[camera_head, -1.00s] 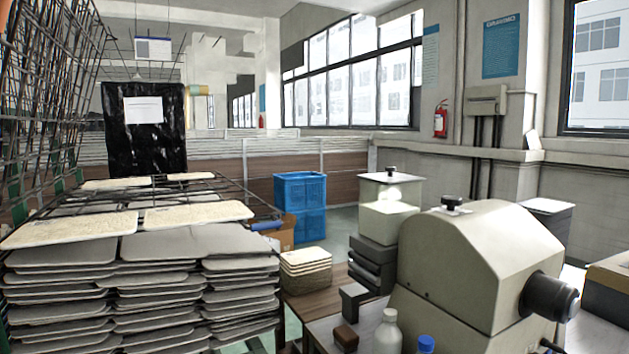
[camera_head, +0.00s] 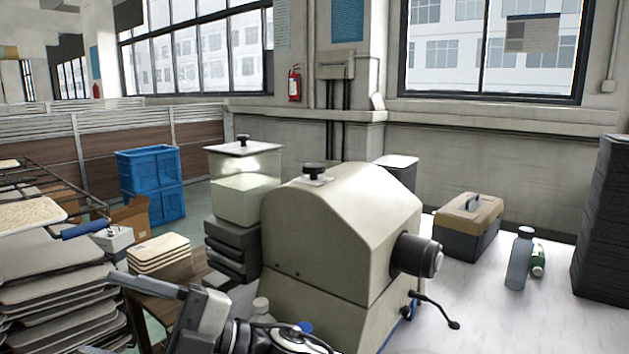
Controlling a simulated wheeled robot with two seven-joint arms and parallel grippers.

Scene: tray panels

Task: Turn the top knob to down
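A beige machine (camera_head: 335,230) with a sloped housing stands in the middle of the view. A small black knob (camera_head: 314,170) sits on a light plate on its top. A larger black cylindrical knob (camera_head: 416,255) sticks out of its right side, with a black crank lever (camera_head: 435,311) below. My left gripper (camera_head: 150,287) is low at the left, in front of the machine and well away from the top knob. It is seen partly from the side, so its opening is unclear. My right gripper is out of view.
A clear-sided box (camera_head: 243,190) with its own black top knob stands left of the machine. Stacked trays (camera_head: 55,290) fill the lower left. Right of the machine are a toolbox (camera_head: 468,228), a grey bottle (camera_head: 520,260) and a dark stack (camera_head: 605,220). The white table between is clear.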

